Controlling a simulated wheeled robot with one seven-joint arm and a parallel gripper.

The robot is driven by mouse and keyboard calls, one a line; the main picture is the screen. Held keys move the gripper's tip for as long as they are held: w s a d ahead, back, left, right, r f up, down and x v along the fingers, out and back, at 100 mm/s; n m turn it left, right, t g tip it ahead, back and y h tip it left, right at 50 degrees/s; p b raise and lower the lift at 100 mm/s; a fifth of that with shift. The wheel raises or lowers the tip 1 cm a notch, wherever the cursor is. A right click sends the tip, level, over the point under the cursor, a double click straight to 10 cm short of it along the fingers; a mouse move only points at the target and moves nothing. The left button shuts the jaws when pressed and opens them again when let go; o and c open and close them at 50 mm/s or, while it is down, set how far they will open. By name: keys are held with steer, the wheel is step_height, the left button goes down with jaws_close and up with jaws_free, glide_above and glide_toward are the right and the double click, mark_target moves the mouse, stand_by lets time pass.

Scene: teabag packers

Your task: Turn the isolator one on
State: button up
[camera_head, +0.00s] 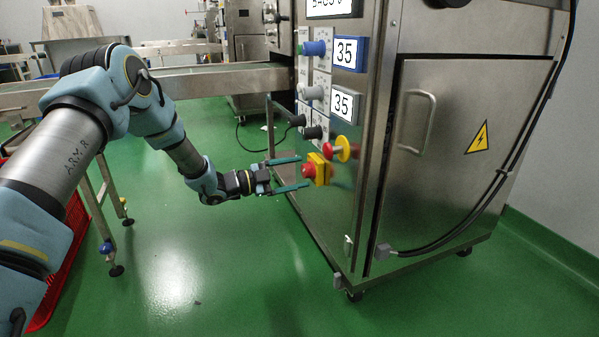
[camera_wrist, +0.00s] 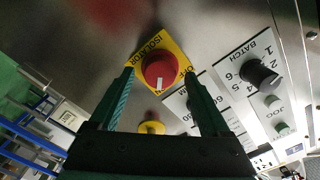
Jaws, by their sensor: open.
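The isolator is a round red knob (camera_head: 308,170) on a yellow plate (camera_head: 322,167), low on the steel machine's front. The wrist view shows the red knob (camera_wrist: 158,68) and its yellow plate (camera_wrist: 178,51), lettered ISOLATOR. A white mark on the knob points down in that picture. Part of another word, seemingly OFF, shows near the right finger. My gripper (camera_head: 304,171) is open, with its two green fingers reaching toward the knob. In the wrist view the knob sits between and just beyond the fingertips; I cannot tell whether they touch it.
A red button with a yellow base (camera_head: 343,149) sits just above the isolator. Several knobs and 35 displays (camera_head: 347,53) line the panel above. A steel door with a handle (camera_head: 416,122) is at right. A conveyor (camera_head: 215,80) runs behind my arm. Green floor (camera_head: 200,270) is open below.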

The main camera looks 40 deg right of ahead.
steer(key=p+v, duration=0.2)
steer(key=v, duration=0.7)
steer(key=shift+a+p, duration=0.2)
steer(key=shift+p, duration=0.1)
steer(key=shift+w, duration=0.15)
